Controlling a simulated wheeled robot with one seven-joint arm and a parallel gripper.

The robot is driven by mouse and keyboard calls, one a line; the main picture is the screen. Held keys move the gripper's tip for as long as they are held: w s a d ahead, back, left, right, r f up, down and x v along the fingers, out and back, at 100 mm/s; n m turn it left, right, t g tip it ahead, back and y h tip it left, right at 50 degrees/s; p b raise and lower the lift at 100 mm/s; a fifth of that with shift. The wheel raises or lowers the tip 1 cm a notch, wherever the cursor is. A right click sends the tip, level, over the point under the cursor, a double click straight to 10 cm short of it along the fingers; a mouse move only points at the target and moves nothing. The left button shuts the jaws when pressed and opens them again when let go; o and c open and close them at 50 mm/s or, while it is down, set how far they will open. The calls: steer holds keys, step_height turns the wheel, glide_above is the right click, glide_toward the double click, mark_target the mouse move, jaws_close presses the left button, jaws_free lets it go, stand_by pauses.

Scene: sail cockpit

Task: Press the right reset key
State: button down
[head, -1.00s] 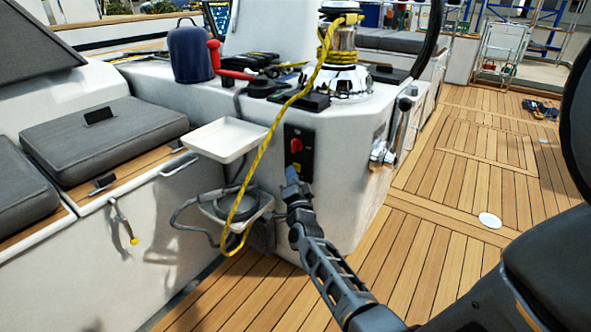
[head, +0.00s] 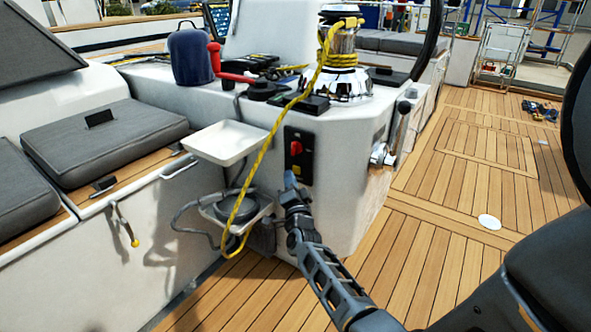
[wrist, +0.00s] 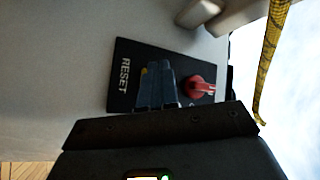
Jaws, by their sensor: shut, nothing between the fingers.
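The black control panel (head: 306,161) is on the white console's front face. It carries a red rotary knob (head: 296,148); the wrist view shows this knob (wrist: 201,87) to the right of the fingers. The word RESET (wrist: 124,76) is printed on the panel (wrist: 122,50) left of the fingers. A small yellow spot (wrist: 144,73) shows at the fingers' left edge, mostly hidden. I cannot tell left and right keys apart. My gripper (head: 289,176) is shut and empty, its tips (wrist: 157,68) over the panel's lower part. Whether they touch it is unclear.
A yellow rope (head: 262,150) hangs from the winch (head: 342,55) just left of the panel. A white tray (head: 224,141) juts out at left. A chrome lever (head: 384,153) is on the console's right side.

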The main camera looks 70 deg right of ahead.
steer(key=shift+a, duration=0.15)
steer(key=a+p, duration=0.1)
steer(key=a, duration=0.1)
steer(key=w+a+p, duration=0.1)
steer(key=a+p, duration=0.1)
steer(key=shift+w+a, duration=0.1)
steer(key=shift+a, duration=0.3)
stand_by(1.0)
